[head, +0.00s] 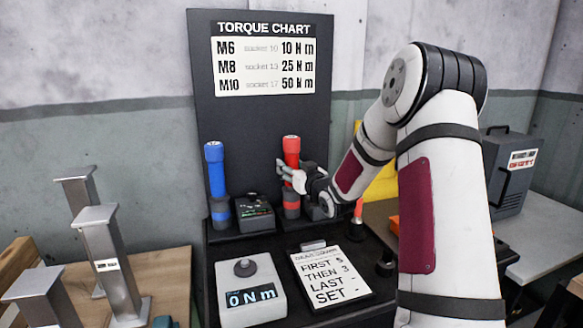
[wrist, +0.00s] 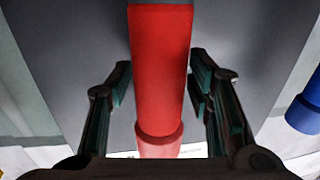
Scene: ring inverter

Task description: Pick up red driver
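The red driver (head: 291,152) stands upright at the back of the black bench, in front of the torque chart board. My gripper (head: 285,174) is at its body, reaching in from the right. In the wrist view the red driver (wrist: 160,75) runs between the two fingers of my gripper (wrist: 160,88). Gaps show on both sides of the driver, so the fingers are open around it and do not appear to touch it. The lower part of the driver is partly hidden by the gripper in the head view.
A blue driver (head: 216,172) stands to the left, with a small dark box (head: 254,213) between. A torque display (head: 250,292) reads 0 N m beside a note board (head: 331,275). Metal posts (head: 112,262) stand at left. A grey case (head: 508,172) is at right.

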